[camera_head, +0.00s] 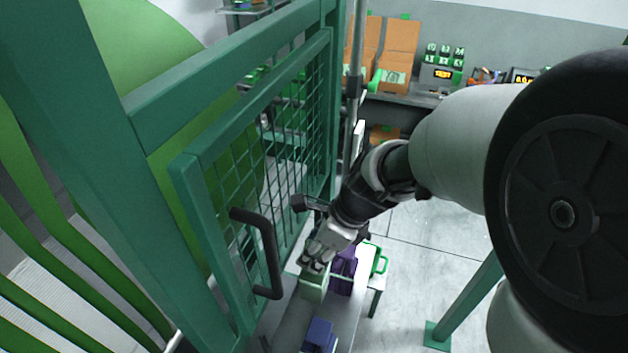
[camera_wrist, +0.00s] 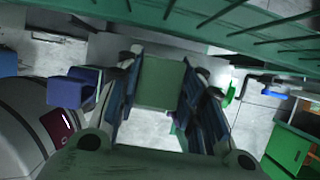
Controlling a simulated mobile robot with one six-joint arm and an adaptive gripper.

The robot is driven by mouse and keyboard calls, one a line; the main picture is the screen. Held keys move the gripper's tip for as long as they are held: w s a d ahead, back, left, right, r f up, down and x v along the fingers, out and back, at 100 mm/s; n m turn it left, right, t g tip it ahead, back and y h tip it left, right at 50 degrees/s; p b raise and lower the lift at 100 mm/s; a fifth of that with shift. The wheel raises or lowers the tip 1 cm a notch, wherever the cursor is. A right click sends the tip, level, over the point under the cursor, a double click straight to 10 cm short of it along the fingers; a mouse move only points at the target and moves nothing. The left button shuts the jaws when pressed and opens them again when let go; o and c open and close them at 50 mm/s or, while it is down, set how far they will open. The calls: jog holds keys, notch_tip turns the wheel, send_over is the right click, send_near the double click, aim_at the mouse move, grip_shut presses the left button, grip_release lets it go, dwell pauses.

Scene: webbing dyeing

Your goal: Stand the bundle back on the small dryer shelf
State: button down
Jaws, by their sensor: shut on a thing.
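My gripper (camera_head: 318,262) is shut on a pale green block-shaped bundle (camera_head: 313,288). In the wrist view the bundle (camera_wrist: 160,84) sits between the two dark fingers of my gripper (camera_wrist: 163,100). The small shelf (camera_head: 343,320) is a narrow light grey surface below my gripper. A purple bundle (camera_head: 342,272) stands just right of the held one. A blue-purple bundle (camera_head: 319,336) stands on the shelf nearer the bottom edge; it also shows at left in the wrist view (camera_wrist: 75,88). I cannot tell whether the held bundle touches the shelf; its underside is hidden.
A green mesh door (camera_head: 255,170) with a black handle (camera_head: 262,252) stands close to the left of my arm. A green-framed item (camera_head: 378,259) sits at the shelf's right. A back bench holds cardboard boxes (camera_head: 398,50).

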notch_tip(320, 180, down, 7)
jog(key=b, duration=0.3)
jog(key=shift+r, duration=0.1)
jog(key=c, duration=1.1)
grip_release()
